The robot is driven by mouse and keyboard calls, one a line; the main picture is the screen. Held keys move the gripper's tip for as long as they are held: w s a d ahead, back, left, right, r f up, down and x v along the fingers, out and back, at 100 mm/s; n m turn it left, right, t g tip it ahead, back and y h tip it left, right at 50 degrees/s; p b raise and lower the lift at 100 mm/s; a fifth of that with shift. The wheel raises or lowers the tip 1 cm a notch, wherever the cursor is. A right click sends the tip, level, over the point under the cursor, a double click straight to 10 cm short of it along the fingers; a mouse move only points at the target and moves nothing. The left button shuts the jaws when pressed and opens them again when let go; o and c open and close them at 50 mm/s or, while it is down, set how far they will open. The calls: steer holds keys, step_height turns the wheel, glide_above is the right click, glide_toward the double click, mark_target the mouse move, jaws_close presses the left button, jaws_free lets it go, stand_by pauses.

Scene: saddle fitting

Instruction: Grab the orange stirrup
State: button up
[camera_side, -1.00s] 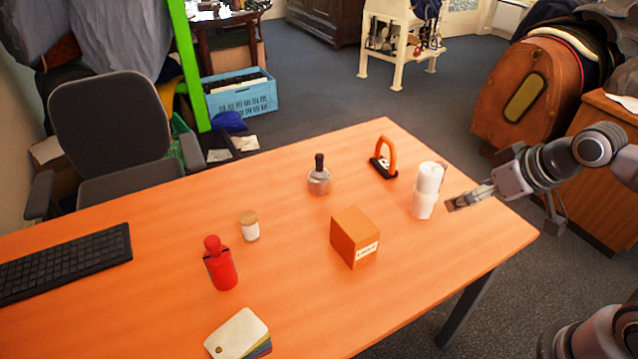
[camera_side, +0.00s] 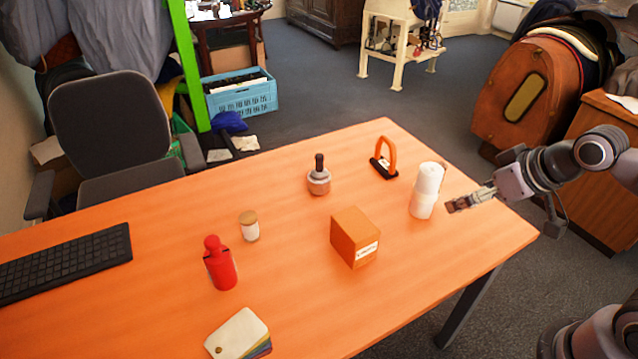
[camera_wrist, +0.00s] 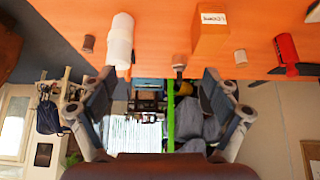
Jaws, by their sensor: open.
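The orange stirrup (camera_side: 384,168) stands upright near the far right edge of the table, an orange loop on a black base. I cannot make out the stirrup for sure in the wrist view, where the scene appears upside down.
An orange-brown box (camera_side: 352,238), a jar with a black handle (camera_side: 319,182), a small lidded jar (camera_side: 249,227) and a red bottle (camera_side: 220,268) stand further left. The table (camera_side: 290,225) is clear between them.

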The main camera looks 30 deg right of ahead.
steer(key=c, duration=0.9)
steer(key=shift+o, duration=0.2)
